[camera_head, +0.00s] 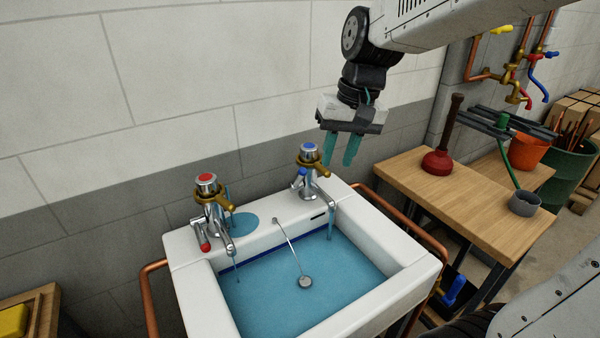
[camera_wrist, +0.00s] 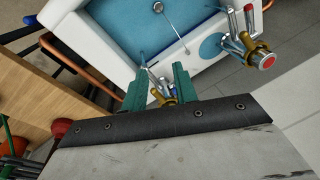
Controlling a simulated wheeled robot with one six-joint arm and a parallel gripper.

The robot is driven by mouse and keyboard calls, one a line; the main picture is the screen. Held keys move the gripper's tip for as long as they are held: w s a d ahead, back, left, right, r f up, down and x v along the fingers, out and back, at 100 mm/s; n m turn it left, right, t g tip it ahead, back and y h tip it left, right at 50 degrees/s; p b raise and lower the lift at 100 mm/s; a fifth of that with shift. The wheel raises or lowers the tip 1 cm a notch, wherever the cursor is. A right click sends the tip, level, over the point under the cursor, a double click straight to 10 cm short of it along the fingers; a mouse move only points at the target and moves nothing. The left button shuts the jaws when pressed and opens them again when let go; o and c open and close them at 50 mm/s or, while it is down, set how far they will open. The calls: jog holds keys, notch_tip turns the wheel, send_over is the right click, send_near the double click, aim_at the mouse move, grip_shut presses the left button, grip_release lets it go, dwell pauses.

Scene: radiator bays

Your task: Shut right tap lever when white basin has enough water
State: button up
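The white basin (camera_head: 180,265) holds blue water (camera_head: 265,290), with a dark blue line along its back wall just above the water. The right tap (camera_head: 309,158) has a blue cap, and water runs from its spout. Its lever (camera_head: 302,173) shows a blue tip. The left tap (camera_head: 208,190) has a red cap and a red-tipped lever (camera_head: 204,243); a thin stream falls below its spout. My gripper (camera_head: 340,160) is open, teal fingers down, above and right of the right tap. In the wrist view the right tap (camera_wrist: 160,90) shows between the fingers, its lever partly hidden.
A plug on a chain (camera_head: 305,282) lies in the basin. A blue puddle (camera_head: 243,224) is on the deck by the left tap. A tiled wall stands close behind.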

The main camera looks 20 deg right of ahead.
jog(key=m+y, duration=0.1)
jog(key=m, duration=0.1)
send_over(302, 172)
jog(key=d, duration=0.2)
notch_tip(302, 172, down, 7)
jog(key=x, duration=0.7)
jog(key=shift+w+f, duration=0.3)
jog(key=shift+f, duration=0.05)
